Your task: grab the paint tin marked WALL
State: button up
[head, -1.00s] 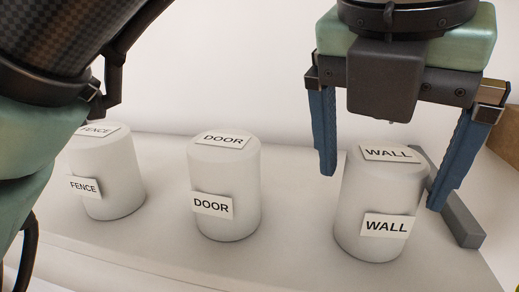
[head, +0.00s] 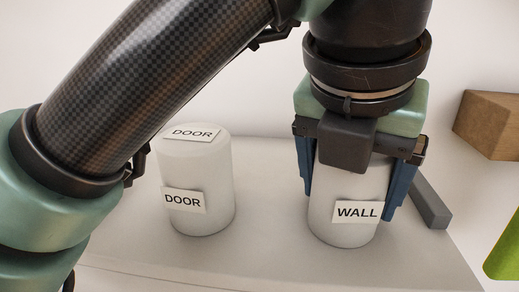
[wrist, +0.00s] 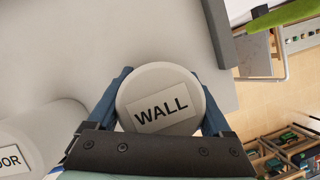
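The WALL paint tin (head: 345,190) is a pale cylinder with a WALL label on its side and another on its lid. It stands upright on the pale surface. My gripper (head: 350,185) is above it, pointing down, with its blue fingers lowered on either side of the tin. The fingers look still spread, with little room beside the tin; contact is not clear. In the wrist view the tin's lid (wrist: 150,80) lies between the two fingers (wrist: 160,105).
A matching DOOR tin (head: 210,170) stands to the left, with a gap between. A grey bar (head: 430,203) lies just right of the WALL tin. A cardboard box (head: 490,123) and a green object (head: 505,250) are further right.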

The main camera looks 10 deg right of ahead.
jog(key=c, duration=0.7)
jog(key=shift+r, duration=0.1)
grip_shut()
jog(key=shift+w+r, duration=0.1)
